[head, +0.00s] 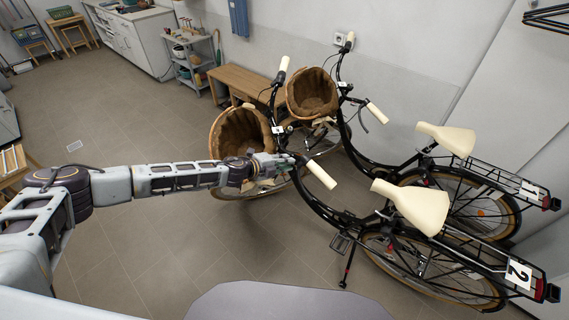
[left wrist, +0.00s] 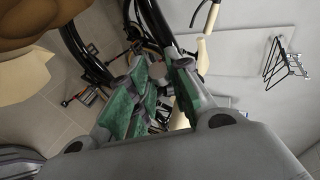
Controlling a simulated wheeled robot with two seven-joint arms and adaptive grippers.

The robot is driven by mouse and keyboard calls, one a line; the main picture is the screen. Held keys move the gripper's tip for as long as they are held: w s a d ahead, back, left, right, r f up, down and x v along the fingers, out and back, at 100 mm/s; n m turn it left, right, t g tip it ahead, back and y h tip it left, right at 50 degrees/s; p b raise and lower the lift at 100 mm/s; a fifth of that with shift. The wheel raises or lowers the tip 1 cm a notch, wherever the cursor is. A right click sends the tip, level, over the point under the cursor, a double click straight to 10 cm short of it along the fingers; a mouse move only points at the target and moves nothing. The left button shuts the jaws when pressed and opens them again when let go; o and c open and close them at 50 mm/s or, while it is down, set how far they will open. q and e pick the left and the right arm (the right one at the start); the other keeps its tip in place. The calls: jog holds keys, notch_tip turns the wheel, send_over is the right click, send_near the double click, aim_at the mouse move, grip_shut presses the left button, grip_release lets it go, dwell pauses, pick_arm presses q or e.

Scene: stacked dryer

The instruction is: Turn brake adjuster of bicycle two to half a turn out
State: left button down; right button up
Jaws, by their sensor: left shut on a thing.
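Bicycle two (head: 375,230) is the nearer black bicycle, with a cream saddle (head: 412,205) and a rear plate marked 2 (head: 518,273). My left gripper (head: 270,165) is at its handlebar, beside the cream grip (head: 320,172) and behind the wicker basket (head: 238,135). In the left wrist view the green-padded fingers (left wrist: 158,98) are close together around a small part among the handlebar fittings. The gripper is shut on the brake adjuster, which the fingers mostly hide. Its turn angle cannot be read. My right gripper is not in view.
A second black bicycle (head: 455,185) stands close behind, its basket (head: 311,92) near the first one. A wooden bench (head: 240,82) and a grey shelf cart (head: 190,62) stand along the wall. The floor (head: 150,220) at left and front is clear.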

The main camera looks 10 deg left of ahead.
pick_arm(q)
jog(key=shift+g, duration=0.3)
dwell(0.5)
jog(key=c, duration=1.3)
grip_release()
jog(key=shift+a+r, duration=0.1)
jog(key=shift+a, duration=0.05)
jog(key=shift+v, duration=5.85)
jog(key=shift+s+d, duration=0.15)
jog(key=shift+d, duration=0.05)
